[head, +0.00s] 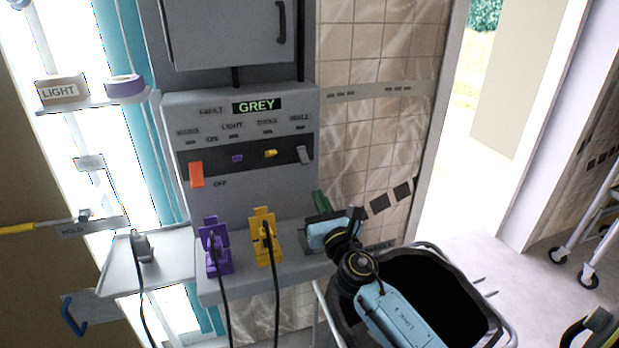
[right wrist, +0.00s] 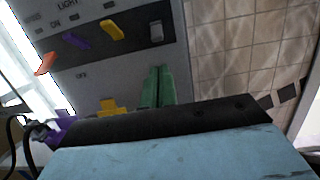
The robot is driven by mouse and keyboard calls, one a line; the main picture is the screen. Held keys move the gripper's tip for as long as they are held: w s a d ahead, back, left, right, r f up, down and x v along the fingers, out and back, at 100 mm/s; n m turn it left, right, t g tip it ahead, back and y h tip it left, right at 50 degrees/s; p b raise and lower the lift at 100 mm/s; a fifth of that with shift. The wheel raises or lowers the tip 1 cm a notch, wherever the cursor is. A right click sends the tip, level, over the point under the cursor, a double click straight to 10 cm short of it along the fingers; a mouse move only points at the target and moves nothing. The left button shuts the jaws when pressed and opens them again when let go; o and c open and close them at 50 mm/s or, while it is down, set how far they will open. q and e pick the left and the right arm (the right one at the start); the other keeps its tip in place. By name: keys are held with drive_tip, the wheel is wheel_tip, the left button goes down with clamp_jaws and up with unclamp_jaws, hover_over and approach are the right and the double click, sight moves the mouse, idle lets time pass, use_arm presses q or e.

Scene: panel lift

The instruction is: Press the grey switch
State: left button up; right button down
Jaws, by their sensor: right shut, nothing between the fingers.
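The grey switch (head: 304,154) is at the right end of the dark strip on the grey panel (head: 245,200), under a label that seems to read WALL. In the right wrist view the grey switch (right wrist: 156,32) shows at the upper middle, clear of the gripper. The panel's lit display (head: 256,106) reads GREY. My right gripper (head: 325,232) is shut and empty, below and slightly right of the switch, apart from it. My left gripper is not seen.
Red (head: 196,174), purple (head: 237,158) and yellow (head: 270,153) switches share the strip. A black bin (head: 440,290) stands at lower right.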

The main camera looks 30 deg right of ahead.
sight(304, 157)
drive_tip(key=x, duration=1)
